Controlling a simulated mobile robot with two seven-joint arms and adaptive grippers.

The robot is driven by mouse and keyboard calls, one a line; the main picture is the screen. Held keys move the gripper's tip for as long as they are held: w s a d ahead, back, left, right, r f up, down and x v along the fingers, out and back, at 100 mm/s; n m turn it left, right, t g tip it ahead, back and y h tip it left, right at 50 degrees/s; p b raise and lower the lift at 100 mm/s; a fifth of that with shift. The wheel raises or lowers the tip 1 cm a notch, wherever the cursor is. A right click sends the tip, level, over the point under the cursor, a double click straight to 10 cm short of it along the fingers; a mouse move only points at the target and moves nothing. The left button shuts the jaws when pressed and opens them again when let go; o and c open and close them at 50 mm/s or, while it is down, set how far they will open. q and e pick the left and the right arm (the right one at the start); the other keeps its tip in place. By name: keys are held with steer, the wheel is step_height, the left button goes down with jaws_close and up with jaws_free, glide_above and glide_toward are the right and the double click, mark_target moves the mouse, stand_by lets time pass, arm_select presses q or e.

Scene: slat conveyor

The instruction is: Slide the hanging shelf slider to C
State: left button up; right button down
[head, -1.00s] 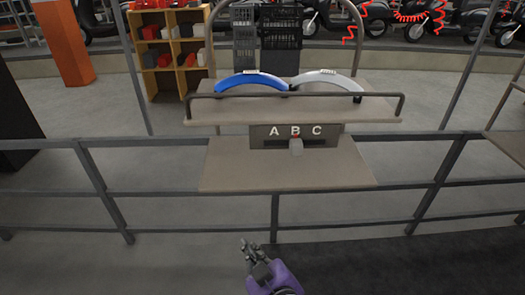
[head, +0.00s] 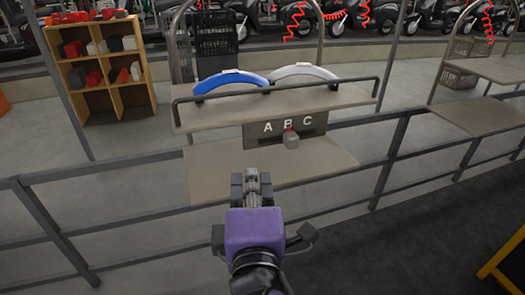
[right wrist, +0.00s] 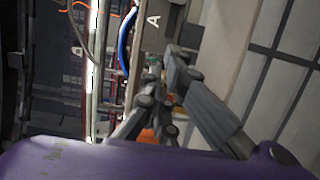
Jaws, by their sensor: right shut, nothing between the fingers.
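The slider (head: 291,141) is a small grey block with a red mark on top. It sits at the letter B on the dark panel (head: 258,142) marked A, B, C, which hangs under the upper shelf (head: 225,113). My right gripper (head: 251,176) is shut and empty, over the lower shelf board, left of and nearer than the slider, apart from it. In the right wrist view its fingers (right wrist: 163,78) point toward the panel (right wrist: 158,32), where the letter A shows; the slider cannot be made out there. My left gripper is not in view.
The lower board (head: 320,165) juts out below the panel. A rail (head: 290,85) runs along the upper shelf, which holds a blue fender (head: 228,82) and a silver fender (head: 305,71). A grey railing (head: 120,209) crosses in front. Another shelf stands at right.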

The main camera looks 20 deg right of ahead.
steer(key=p, duration=0.1)
glide_toward(268, 136)
steer(key=w+a, duration=0.2)
steer(key=w, duration=0.1)
steer(key=w+a, duration=0.1)
steer(key=w, duration=0.1)
steer(key=shift+w+r, duration=0.1)
steer(key=shift+w, duration=0.15)
steer(key=d, duration=0.2)
steer(key=shift+d, duration=0.4)
steer(key=shift+d+p, duration=0.3)
steer(key=shift+d, duration=0.3)
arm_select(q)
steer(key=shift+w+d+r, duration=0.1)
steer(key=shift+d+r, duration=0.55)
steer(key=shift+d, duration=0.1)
arm_select(e)
steer(key=shift+d, duration=0.1)
